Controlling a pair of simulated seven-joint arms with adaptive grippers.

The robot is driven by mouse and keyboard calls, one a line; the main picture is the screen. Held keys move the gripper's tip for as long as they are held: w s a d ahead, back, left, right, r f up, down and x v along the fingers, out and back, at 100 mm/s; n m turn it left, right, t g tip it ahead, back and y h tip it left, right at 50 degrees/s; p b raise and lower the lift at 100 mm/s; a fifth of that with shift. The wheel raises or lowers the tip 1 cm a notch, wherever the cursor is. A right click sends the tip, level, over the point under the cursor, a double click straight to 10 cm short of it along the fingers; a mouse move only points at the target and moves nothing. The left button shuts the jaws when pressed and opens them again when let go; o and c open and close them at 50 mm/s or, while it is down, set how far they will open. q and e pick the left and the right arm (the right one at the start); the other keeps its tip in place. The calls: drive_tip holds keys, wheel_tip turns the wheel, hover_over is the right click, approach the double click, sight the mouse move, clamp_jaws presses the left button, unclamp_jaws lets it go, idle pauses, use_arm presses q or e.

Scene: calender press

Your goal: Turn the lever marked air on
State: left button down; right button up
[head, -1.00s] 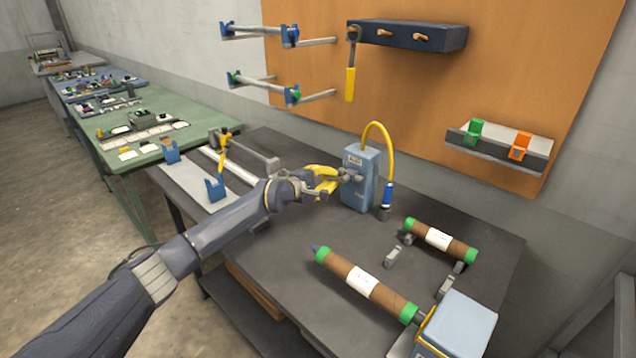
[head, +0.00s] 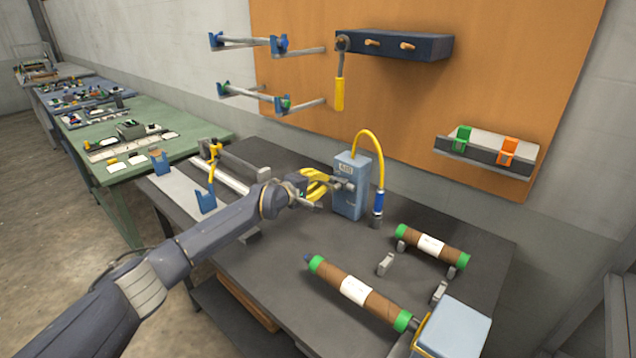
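The blue-grey box marked AIR (head: 346,204) stands upright on the dark bench, with a yellow hose (head: 374,142) looping from its top to a blue fitting. A grey metal stub shows on its left side. My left gripper (head: 326,186) is at this side of the box, close to the stub. Yellow curved parts show at the gripper; I cannot tell whether they belong to the fingers or to the lever. The fingertips and any grip on the lever are too small and overlapped to make out. My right gripper is not in view.
A blue-grey block (head: 457,325) is at the front right. A yellow-handled lever (head: 339,94) hangs on the orange wall board.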

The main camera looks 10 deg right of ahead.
use_arm(q)
drive_tip(key=c, duration=1.5)
unclamp_jaws()
drive_tip(key=shift+v, duration=6.05)
